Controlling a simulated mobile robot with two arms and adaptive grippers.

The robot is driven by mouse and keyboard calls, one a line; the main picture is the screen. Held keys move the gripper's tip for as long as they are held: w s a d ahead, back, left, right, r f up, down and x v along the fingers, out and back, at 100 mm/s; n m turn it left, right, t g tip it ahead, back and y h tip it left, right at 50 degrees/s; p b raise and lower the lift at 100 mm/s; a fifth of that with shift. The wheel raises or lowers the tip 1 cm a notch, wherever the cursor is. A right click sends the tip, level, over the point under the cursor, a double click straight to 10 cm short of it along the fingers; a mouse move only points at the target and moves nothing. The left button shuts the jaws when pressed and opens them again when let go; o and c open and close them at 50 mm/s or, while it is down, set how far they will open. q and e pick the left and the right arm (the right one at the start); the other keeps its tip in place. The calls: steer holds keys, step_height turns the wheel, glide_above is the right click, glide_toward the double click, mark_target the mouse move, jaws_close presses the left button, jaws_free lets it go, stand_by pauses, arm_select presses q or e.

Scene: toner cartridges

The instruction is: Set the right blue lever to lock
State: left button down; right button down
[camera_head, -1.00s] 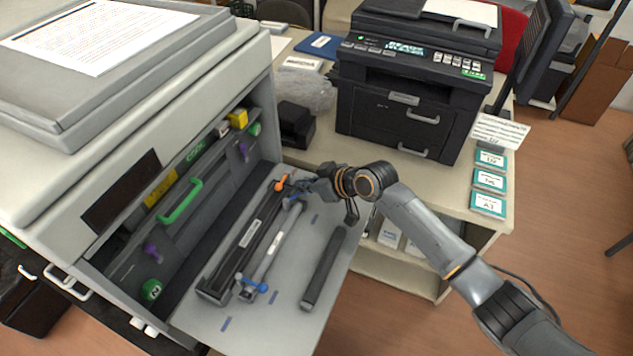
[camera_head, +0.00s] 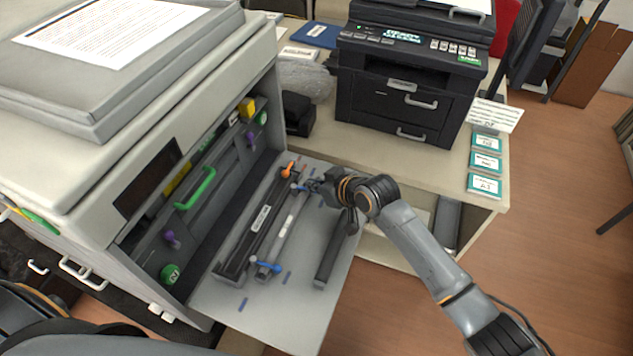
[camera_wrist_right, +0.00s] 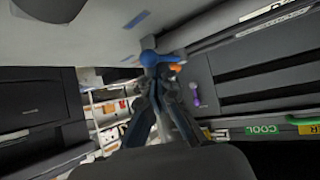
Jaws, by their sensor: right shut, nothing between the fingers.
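A long cartridge unit (camera_head: 257,222) with an orange lever (camera_head: 287,170) at its far end lies on the pulled-out grey tray (camera_head: 300,305). Beside it lies a second bar (camera_head: 286,228) with a blue lever (camera_head: 299,187) at its far end and another blue lever (camera_head: 266,266) at its near end. My right gripper (camera_head: 311,186) is shut and empty, its tips at the far blue lever. In the right wrist view this lever's rounded blue head (camera_wrist_right: 150,57) shows just beyond the fingertips (camera_wrist_right: 153,76). The gripper partly hides it. My left gripper is out of view.
The open printer bay has a green handle (camera_head: 195,189) and purple knobs (camera_head: 170,238). A loose dark bar (camera_head: 331,252) lies on the tray's right side. A black printer (camera_head: 405,90) stands on the desk behind.

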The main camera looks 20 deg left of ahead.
steer(key=shift+a, duration=0.1)
steer(key=shift+w+a+b, duration=0.25)
steer(key=shift+a+b, duration=0.05)
steer(key=shift+a, duration=0.4)
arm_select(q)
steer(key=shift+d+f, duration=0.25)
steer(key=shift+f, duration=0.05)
